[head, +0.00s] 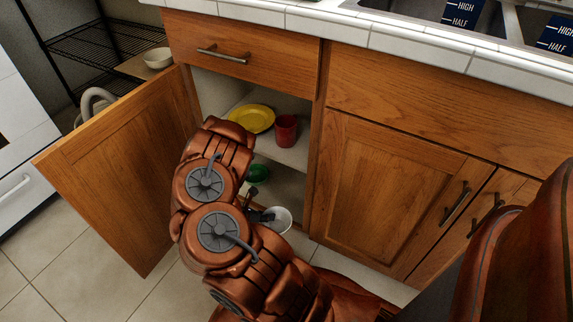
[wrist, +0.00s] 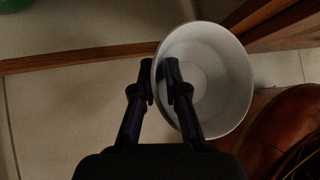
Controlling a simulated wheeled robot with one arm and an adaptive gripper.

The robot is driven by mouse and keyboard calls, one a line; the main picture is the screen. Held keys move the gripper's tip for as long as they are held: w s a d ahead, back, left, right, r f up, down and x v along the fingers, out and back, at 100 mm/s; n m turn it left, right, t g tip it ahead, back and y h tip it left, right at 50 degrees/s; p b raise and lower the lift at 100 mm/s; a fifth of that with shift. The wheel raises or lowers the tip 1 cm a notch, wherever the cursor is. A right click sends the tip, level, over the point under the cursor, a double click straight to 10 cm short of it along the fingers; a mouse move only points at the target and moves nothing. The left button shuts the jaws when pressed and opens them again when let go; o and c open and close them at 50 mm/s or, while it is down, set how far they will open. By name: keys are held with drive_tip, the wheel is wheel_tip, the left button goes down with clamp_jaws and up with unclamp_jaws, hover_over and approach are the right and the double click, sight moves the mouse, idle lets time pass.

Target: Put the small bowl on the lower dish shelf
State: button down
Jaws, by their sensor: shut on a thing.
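A small white bowl (wrist: 232,72) is held by its left rim in my gripper (wrist: 161,78) in the wrist view. One finger is inside the bowl and the other outside. In the head view the bowl (head: 280,220) is low at the opening of the cabinet, in front of the lower shelf, with part of it behind my arm. The lower dish shelf (head: 285,182) is inside the open cabinet and holds a green dish (head: 258,173). My arm hides much of this shelf.
The upper shelf (head: 294,153) holds a yellow plate (head: 252,118) and a red cup (head: 286,130). The open cabinet door (head: 120,165) stands to the left, and a closed door (head: 385,195) to the right. Another pale bowl (head: 158,58) sits on the rack at the back left.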

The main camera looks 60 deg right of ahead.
drive_tip(key=w+a+r+p, duration=0.2)
drive_tip(key=w+p, duration=0.3)
drive_tip(key=shift+n, duration=0.4)
drive_tip(key=d+b, duration=0.1)
drive_tip(key=d, duration=0.5)
drive_tip(key=w+d+f+b, duration=0.1)
drive_tip(key=d, duration=0.5)
drive_tip(key=d+f+b, duration=0.1)
drive_tip(key=d+b, duration=0.1)
drive_tip(key=d, duration=0.5)
drive_tip(key=shift+w+f, duration=0.15)
drive_tip(key=shift+f, duration=0.1)
drive_tip(key=shift+d+f+b, duration=0.15)
drive_tip(key=shift+f+b, duration=0.9)
drive_tip(key=shift+f, duration=1.15)
drive_tip(key=shift+f, duration=0.2)
drive_tip(key=c, duration=1.2)
unclamp_jaws()
